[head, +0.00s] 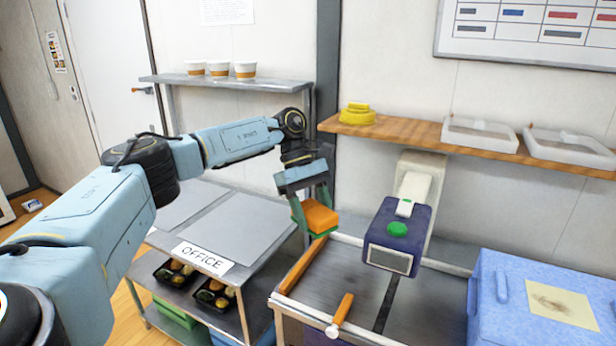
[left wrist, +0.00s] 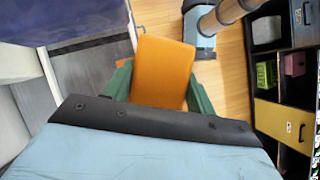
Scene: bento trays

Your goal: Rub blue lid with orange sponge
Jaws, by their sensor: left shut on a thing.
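The orange sponge (head: 321,217) is held in my left gripper (head: 316,212), which is shut on it in the air above the back left of the grey-topped counter. In the left wrist view the sponge (left wrist: 163,72) sits between the green fingers of the left gripper (left wrist: 160,92). The blue lid (head: 487,280) tops a blue box at the lower right. A tan patch (head: 578,308) with a dark smudge lies on it. The sponge is well to the left of the lid and apart from it. My right gripper is not in view.
A dark blue device with a green button (head: 397,229) stands between the sponge and the lid. An orange-handled tool (head: 343,308) lies on the counter (head: 440,300). A wooden wall shelf (head: 420,130) holds a yellow stack (head: 357,112) and clear trays (head: 480,134).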

